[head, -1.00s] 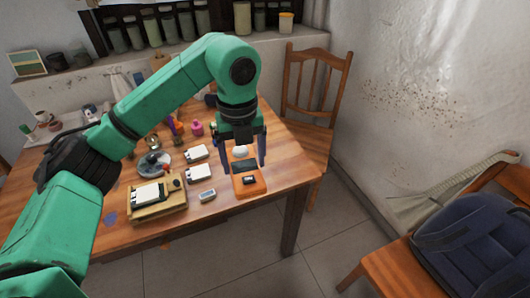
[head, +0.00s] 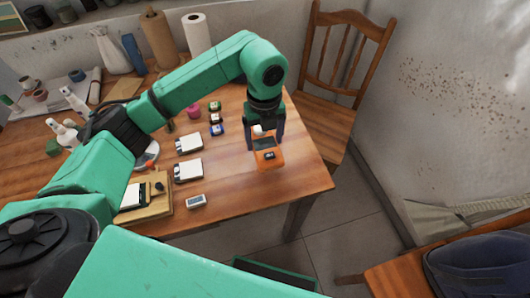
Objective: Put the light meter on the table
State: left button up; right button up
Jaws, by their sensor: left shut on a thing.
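The light meter (head: 269,157) is an orange handheld device with a dark screen, a dark button and a white dome at its top end. In the head view it is at the right part of the wooden table (head: 235,188), face up. My left gripper (head: 265,140) points down with its two dark fingers on either side of the meter's upper part, shut on it. The fingers partly hide the dome end. I cannot tell whether the meter's underside touches the table. My right gripper is not in view.
Two white box-like devices (head: 188,170) and a small grey meter (head: 196,201) lie left of the light meter. Small bottles (head: 217,130) and a pink jar (head: 193,111) stand behind. A wooden chair (head: 335,80) is at the back right. The tabletop around the meter is clear.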

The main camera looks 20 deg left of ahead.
aim_at(265, 141)
pick_arm(q)
notch_tip(265, 141, down, 8)
jog(key=shift+w+r+p, duration=0.1)
jog(key=shift+w+p, duration=0.05)
jog(key=shift+p, duration=0.25)
jog(key=shift+w+f, duration=0.1)
jog(key=shift+f, duration=0.1)
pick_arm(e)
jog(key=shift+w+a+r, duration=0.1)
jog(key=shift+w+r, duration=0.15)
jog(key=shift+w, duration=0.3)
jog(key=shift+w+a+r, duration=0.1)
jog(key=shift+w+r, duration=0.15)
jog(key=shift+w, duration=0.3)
pick_arm(q)
jog(key=o, duration=1.3)
jog(key=shift+r, duration=0.25)
notch_tip(265, 141, up, 11)
jog(key=shift+b, duration=1.05)
jog(key=shift+r, duration=0.4)
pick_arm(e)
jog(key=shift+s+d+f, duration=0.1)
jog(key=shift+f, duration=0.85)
